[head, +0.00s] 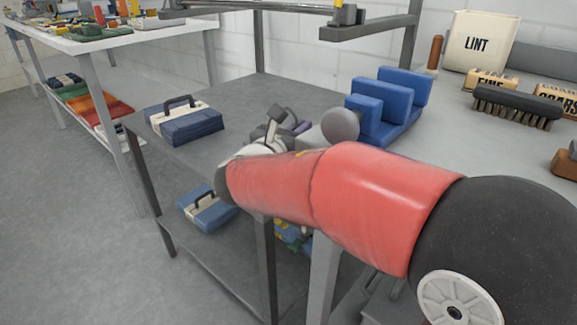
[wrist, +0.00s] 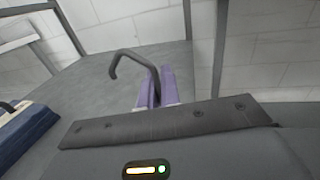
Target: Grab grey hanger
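A dark grey bent bar (wrist: 128,53), shaped like a hook or carrying handle, rises above a purple item (wrist: 168,84) in the wrist view. It is the only hanger-like thing I see near my gripper, and I cannot tell whether it is the grey hanger. The purple item stands on the grey table top, its lower part hidden behind my gripper's dark body. My gripper (head: 277,122) is low over the table. Its fingers are not clear in either view, so its opening cannot be told.
A blue and cream case (head: 185,122) with a dark handle stands left on the table (head: 235,98); a similar one (head: 207,208) lies on the shelf below. Blue blocks (head: 383,102) stand right of my gripper. A dark upright post (wrist: 220,50) rises close by.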

